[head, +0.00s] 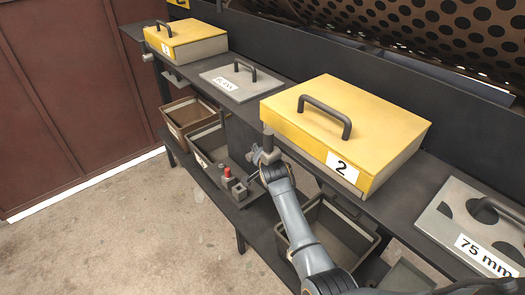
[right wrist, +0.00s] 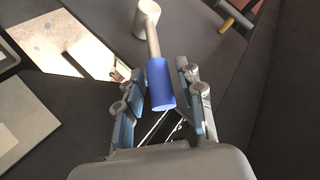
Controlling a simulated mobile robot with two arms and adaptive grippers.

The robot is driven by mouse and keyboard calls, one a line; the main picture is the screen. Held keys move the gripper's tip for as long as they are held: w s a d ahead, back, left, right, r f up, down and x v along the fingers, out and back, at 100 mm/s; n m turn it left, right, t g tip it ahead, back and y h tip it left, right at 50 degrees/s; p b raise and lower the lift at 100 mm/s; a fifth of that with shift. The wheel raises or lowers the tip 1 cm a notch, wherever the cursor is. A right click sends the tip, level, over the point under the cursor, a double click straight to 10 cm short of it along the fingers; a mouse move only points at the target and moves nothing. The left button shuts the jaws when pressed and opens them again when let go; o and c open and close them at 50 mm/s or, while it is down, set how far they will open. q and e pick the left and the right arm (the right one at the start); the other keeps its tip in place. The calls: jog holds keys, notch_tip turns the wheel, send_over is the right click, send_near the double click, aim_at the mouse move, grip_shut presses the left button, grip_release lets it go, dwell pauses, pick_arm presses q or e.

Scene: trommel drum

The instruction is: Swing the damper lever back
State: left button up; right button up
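The damper lever shows in the right wrist view as a pale round hub (right wrist: 147,20) with a short rod and a blue handle (right wrist: 160,85). My right gripper (right wrist: 158,95) is open, with one finger on each side of the blue handle. Small gaps seem to show between the fingers and the handle. In the head view my right gripper (head: 260,154) is at the front edge of the bench, just below a grey cylinder (head: 267,138). The blue handle cannot be made out there. My left gripper is not in view.
Yellow-lidded box 2 (head: 345,118) stands on the bench above my gripper. A block with a red button (head: 228,174) is close on the left. Open bins (head: 340,232) sit on the lower shelf. The perforated drum (head: 440,25) is behind. The floor at front left is clear.

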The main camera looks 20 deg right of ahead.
dwell(0.3)
jog(key=v, duration=1.2)
jog(key=shift+c, duration=0.2)
